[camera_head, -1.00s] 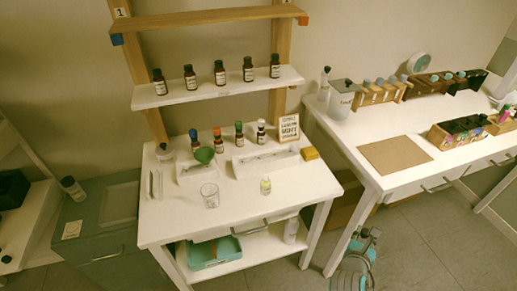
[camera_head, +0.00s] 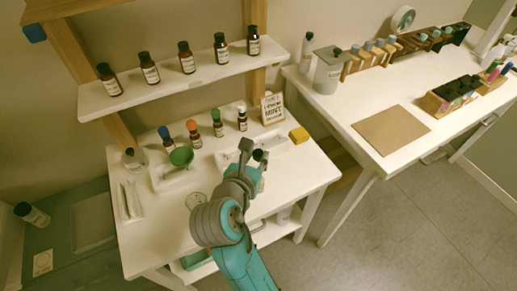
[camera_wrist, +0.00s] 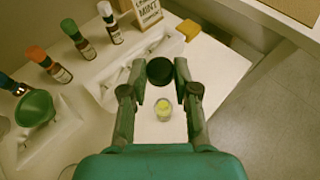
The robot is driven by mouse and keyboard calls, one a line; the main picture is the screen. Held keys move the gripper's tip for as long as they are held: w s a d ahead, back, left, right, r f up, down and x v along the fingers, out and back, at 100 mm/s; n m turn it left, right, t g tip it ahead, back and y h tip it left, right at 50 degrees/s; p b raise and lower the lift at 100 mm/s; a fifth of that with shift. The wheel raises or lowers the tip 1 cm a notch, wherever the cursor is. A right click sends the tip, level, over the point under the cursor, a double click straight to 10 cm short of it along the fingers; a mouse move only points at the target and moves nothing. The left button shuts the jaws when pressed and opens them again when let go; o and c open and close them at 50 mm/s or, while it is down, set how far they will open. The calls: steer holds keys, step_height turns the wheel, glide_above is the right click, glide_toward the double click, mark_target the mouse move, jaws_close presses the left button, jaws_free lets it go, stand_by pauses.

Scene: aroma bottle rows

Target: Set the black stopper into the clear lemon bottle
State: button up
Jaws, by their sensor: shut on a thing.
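My gripper (camera_wrist: 160,74) is shut on the black stopper (camera_wrist: 159,71), which shows as a dark round piece between the fingertips. The stopper (camera_head: 258,155) also shows at the fingertips in the head view. The clear lemon bottle (camera_wrist: 163,111), small with yellow contents, stands on the white table and shows between my gripper's fingers in the wrist view. The stopper appears above the bottle and apart from it; the exact height and alignment are hard to tell. In the head view my arm hides most of the bottle.
Bottles with blue, orange (camera_wrist: 37,55), green (camera_wrist: 69,27) and white (camera_wrist: 105,9) caps stand behind. A green funnel (camera_head: 181,156), a white tray (camera_wrist: 104,94), a sign (camera_head: 272,109) and a yellow block (camera_head: 299,135) are nearby. A bottle shelf (camera_head: 150,97) hangs above. The right table has free room.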

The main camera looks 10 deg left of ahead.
stand_by(0.3)
steer(key=shift+f, duration=2.9)
steer(key=shift+f, duration=1.45)
steer(key=o, duration=1.1)
steer(key=v, duration=1.2)
steer(key=shift+d, duration=0.1)
